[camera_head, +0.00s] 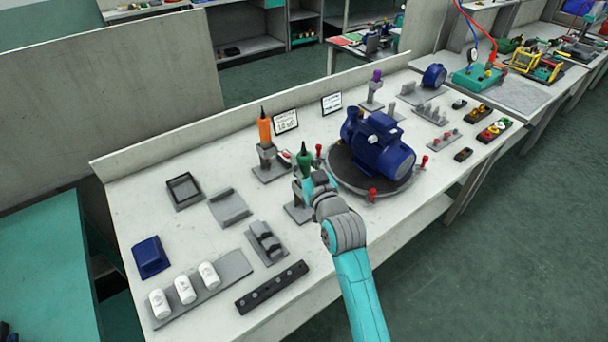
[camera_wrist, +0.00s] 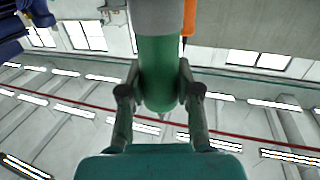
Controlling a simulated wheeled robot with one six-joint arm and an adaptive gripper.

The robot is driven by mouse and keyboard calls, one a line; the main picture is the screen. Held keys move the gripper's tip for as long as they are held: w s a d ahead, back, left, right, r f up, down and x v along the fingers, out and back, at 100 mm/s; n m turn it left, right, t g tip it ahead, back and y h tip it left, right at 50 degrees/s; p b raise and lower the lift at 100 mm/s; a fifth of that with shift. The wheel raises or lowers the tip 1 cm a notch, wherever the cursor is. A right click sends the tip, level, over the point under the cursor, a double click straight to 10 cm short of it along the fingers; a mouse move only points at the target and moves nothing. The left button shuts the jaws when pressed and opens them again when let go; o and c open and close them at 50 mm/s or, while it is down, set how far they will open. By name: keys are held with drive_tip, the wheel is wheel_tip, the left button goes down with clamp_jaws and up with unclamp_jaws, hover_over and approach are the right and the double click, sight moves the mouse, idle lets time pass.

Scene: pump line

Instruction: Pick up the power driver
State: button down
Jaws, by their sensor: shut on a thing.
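A green driver (camera_head: 304,157) with a dark pointed tip stands upright at a grey stand (camera_head: 299,212) near the middle of the bench. My gripper (camera_head: 307,178) reaches it from the front. In the wrist view the green body (camera_wrist: 158,65) is between my two fingers, which are shut on it from both sides. A grey part (camera_wrist: 157,16) adjoins the green body at the top of that view. I cannot tell whether the driver is clear of its stand. A similar orange driver (camera_head: 264,131) stands upright in another stand behind and to the left.
A blue pump (camera_head: 378,145) sits on a dark round plate (camera_head: 345,175) with red clamps, close right of my gripper. A small sign (camera_head: 285,121) stands behind. Grey fixtures (camera_head: 267,243), white bottles (camera_head: 185,289) and a dark bar (camera_head: 271,287) lie to the front left.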

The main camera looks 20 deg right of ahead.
wheel_tip(320, 180, up, 23)
idle(1.5)
